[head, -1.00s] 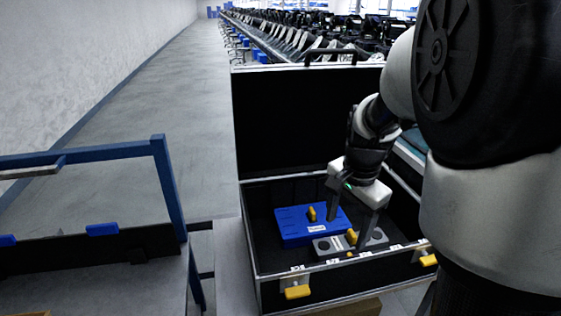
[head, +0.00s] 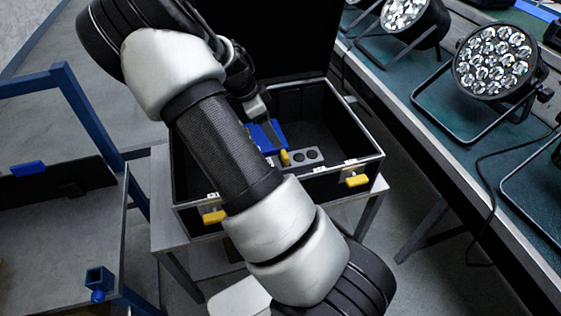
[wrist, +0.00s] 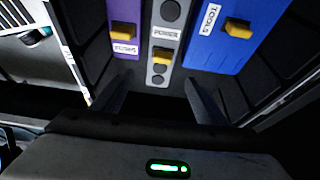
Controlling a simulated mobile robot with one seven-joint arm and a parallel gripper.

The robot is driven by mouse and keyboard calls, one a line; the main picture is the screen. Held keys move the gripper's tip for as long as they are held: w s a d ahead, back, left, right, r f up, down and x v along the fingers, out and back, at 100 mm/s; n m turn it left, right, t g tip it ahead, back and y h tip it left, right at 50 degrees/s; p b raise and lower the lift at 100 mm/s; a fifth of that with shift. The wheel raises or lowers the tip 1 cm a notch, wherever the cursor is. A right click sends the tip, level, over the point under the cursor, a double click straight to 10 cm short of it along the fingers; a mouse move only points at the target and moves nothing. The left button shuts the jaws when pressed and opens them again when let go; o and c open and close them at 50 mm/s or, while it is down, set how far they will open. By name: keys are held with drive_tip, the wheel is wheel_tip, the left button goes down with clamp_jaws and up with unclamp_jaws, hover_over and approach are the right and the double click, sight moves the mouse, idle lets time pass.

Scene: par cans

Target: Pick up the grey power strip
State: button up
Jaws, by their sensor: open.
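The grey power strip (wrist: 157,80) lies in the black case, with round sockets, a POWER label and a yellow handle (wrist: 163,56). In the wrist view it runs up the middle, between a purple box (wrist: 122,22) and a blue TOOLS box (wrist: 238,42). My gripper (wrist: 158,98) is open and empty. One finger shows on each side of the strip's near end; I cannot tell their height above it. In the head view the strip (head: 307,156) shows beside the blue box (head: 266,135), and my arm hides much of the case's left part.
The open case (head: 340,163) has walls around the items and a raised lid behind. It stands on a light table (head: 161,215). A bench with several par lights (head: 491,62) is at right; a blue-framed cart (head: 65,225) is at left.

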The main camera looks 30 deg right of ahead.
sight(286, 154)
drive_tip(key=b+x, duration=0.3)
drive_tip(key=x, duration=0.8)
drive_tip(key=shift+s+d+f, duration=0.1)
drive_tip(key=shift+d+f, duration=0.1)
drive_tip(key=shift+f, duration=0.1)
drive_tip(key=shift+w+b+x, duration=0.1)
drive_tip(key=shift+b+x, duration=0.35)
drive_tip(key=shift+x, duration=1)
drive_tip(key=shift+w+b+x, duration=0.15)
drive_tip(key=shift+b+x, duration=0.25)
drive_tip(key=shift+x, duration=1.05)
drive_tip(key=shift+a, duration=0.15)
drive_tip(key=c, duration=1.5)
